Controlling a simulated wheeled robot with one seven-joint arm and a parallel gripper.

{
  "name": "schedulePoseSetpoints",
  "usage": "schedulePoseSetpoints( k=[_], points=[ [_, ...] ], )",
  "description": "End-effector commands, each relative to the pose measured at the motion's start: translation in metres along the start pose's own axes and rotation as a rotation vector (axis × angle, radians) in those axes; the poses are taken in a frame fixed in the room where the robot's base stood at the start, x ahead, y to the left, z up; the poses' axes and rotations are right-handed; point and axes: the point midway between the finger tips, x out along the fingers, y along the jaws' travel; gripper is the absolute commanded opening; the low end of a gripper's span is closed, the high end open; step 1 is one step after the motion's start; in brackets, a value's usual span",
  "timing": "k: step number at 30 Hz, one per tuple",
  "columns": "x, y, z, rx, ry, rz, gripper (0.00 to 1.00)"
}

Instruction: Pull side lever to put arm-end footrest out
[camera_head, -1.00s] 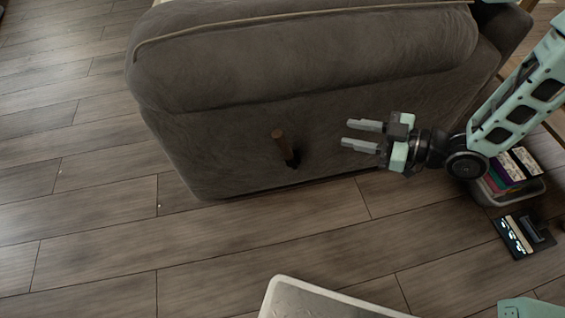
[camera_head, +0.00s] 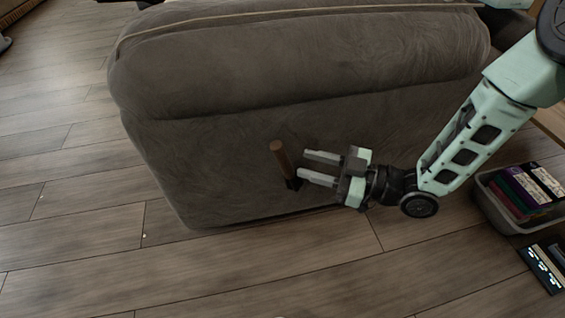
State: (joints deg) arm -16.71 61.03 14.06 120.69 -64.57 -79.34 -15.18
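The side lever (camera_head: 281,162) is a short brown wooden handle on a dark mount. It stands out from the side of the grey upholstered sofa (camera_head: 200,150), low down, and tilts slightly to the left at its top. My gripper (camera_head: 301,165) is just to the right of the lever, with its two grey fingers spread apart and pointing left at it. The gripper is open and nothing is between the fingers. The fingertips look very close to the lever; I cannot tell whether they touch it. No footrest shows in this view.
A grey bin (camera_head: 513,207) of colourful cases stands on the floor at the right, with a dark flat case (camera_head: 543,268) in front of it. The wood plank floor (camera_head: 230,275) before the sofa and to its left is clear.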

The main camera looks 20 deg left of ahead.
Motion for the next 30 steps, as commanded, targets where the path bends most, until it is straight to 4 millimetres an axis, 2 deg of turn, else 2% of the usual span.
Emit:
schedulePoseSetpoints(
  k=[3,9,15,23,24,27,30],
  points=[
    [0.026,-0.001,0.004,-0.003,0.002,-0.003,0.33],
    [0.055,-0.001,0.003,-0.002,0.0,-0.001,0.33],
    [0.068,0.0,0.001,0.0,0.0,0.0,0.33],
    [0.07,0.0,0.0,0.001,-0.001,0.001,0.33],
    [0.07,0.0,0.0,0.001,-0.001,0.001,0.3],
    [0.069,0.0,0.0,0.001,-0.001,0.0,0.02],
    [0.069,0.0,0.0,0.001,-0.001,0.001,0.0]
  ],
)
